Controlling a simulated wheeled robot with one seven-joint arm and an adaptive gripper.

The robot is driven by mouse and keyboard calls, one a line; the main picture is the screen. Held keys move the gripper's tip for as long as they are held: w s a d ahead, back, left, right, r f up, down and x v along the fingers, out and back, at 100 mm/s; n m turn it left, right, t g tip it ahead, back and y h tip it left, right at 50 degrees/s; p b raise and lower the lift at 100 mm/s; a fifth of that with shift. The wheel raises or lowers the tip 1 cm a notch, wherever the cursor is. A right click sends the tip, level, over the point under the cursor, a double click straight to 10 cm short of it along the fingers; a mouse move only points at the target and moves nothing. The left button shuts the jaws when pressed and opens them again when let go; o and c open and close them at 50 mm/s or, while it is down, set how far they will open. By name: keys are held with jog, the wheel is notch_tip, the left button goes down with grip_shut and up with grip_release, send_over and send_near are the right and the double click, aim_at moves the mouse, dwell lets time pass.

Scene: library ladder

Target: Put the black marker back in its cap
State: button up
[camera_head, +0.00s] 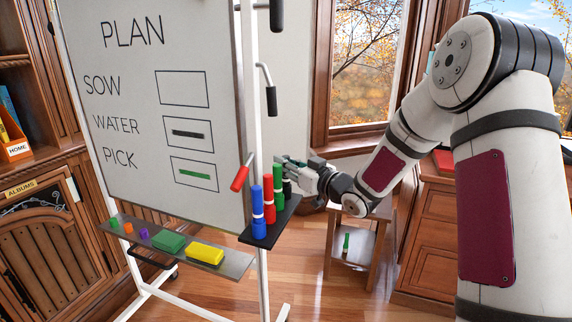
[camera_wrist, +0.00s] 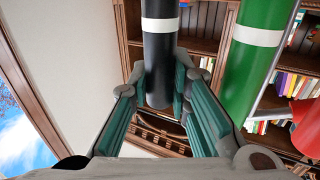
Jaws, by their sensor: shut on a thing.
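The black marker (camera_wrist: 158,75) is upright between the fingers of my gripper (camera_wrist: 158,88) in the wrist view. A white band (camera_wrist: 160,25) crosses it, and more black lies beyond the band at the frame's top edge. I cannot tell whether the marker and its cap meet there. In the head view my gripper (camera_head: 300,172) reaches in from the right, next to the black holder (camera_head: 270,228) on the whiteboard's side. Only a little of the black marker (camera_head: 287,188) shows there, behind the green marker (camera_head: 278,180).
Blue (camera_head: 256,198) and red (camera_head: 269,190) markers stand in the holder beside the green one. The whiteboard (camera_head: 160,100) has a tray (camera_head: 190,250) with a green block, a yellow block and small coloured pieces. A small stool stands behind.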

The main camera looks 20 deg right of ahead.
jog(key=o, duration=0.9)
jog(key=shift+f, duration=0.2)
